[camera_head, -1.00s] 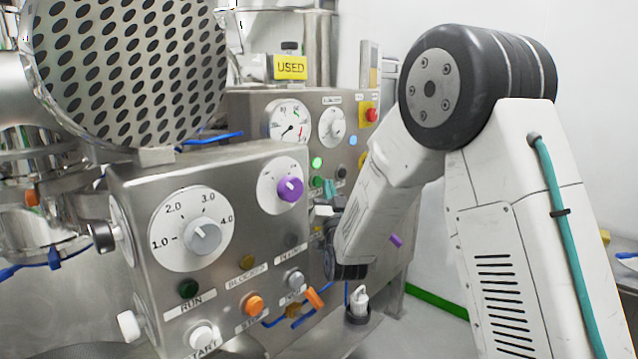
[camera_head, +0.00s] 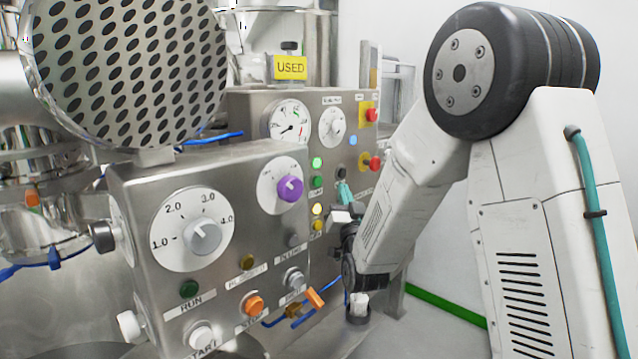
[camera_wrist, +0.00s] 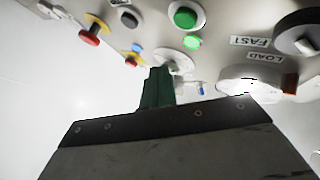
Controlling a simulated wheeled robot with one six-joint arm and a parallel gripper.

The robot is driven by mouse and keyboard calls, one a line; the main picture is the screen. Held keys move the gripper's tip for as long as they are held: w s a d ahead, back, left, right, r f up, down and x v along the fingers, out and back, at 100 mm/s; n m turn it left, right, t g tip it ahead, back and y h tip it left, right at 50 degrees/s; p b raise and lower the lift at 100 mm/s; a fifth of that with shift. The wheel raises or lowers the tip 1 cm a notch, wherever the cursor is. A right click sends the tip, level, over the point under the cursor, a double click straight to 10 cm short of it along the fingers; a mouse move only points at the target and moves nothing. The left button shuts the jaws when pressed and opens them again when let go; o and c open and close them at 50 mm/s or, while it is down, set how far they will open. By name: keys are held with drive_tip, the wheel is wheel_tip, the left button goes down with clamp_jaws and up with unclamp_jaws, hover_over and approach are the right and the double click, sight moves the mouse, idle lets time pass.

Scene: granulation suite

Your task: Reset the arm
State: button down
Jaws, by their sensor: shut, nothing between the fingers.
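My gripper (camera_head: 344,190) is in front of the rear control panel (camera_head: 260,105), its teal fingers pointing up toward a dark button. The fingers are together with nothing between them. They also show as dark green fingers (camera_wrist: 157,86) in the wrist view, below the panel's face. Whether the fingertips touch the panel cannot be told. My white arm comes down from the right, with its elbow at the upper right.
The front control box (camera_head: 225,230) stands close at left, with a purple knob (camera_head: 290,188) and a grey dial (camera_head: 203,237). Red emergency knobs (camera_head: 371,115) are on the rear panel.

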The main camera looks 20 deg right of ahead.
idle(0.3)
wheel_tip(320, 180, down, 11)
drive_tip(key=w+n+g+y, duration=0.1)
drive_tip(key=g+y, duration=0.1)
drive_tip(key=g, duration=0.5)
drive_tip(key=s+a+f+n+g+y, duration=0.1)
drive_tip(key=s+a+f+g, duration=0.1)
drive_tip(key=s+f+g, duration=0.35)
drive_tip(key=s+r+g, duration=0.3)
drive_tip(key=s+r, duration=0.1)
drive_tip(key=s, duration=0.8)
drive_tip(key=s+r+n+g, duration=0.1)
drive_tip(key=s+r+g, duration=0.2)
drive_tip(key=s, duration=1)
drive_tip(key=s+r+n+g, duration=0.1)
drive_tip(key=s+r+g, duration=0.2)
drive_tip(key=s, duration=0.9)
drive_tip(key=shift+s+d+r, duration=0.2)
drive_tip(key=shift+d+r, duration=0.15)
drive_tip(key=shift+r, duration=0.6)
drive_tip(key=shift+g, duration=0.25)
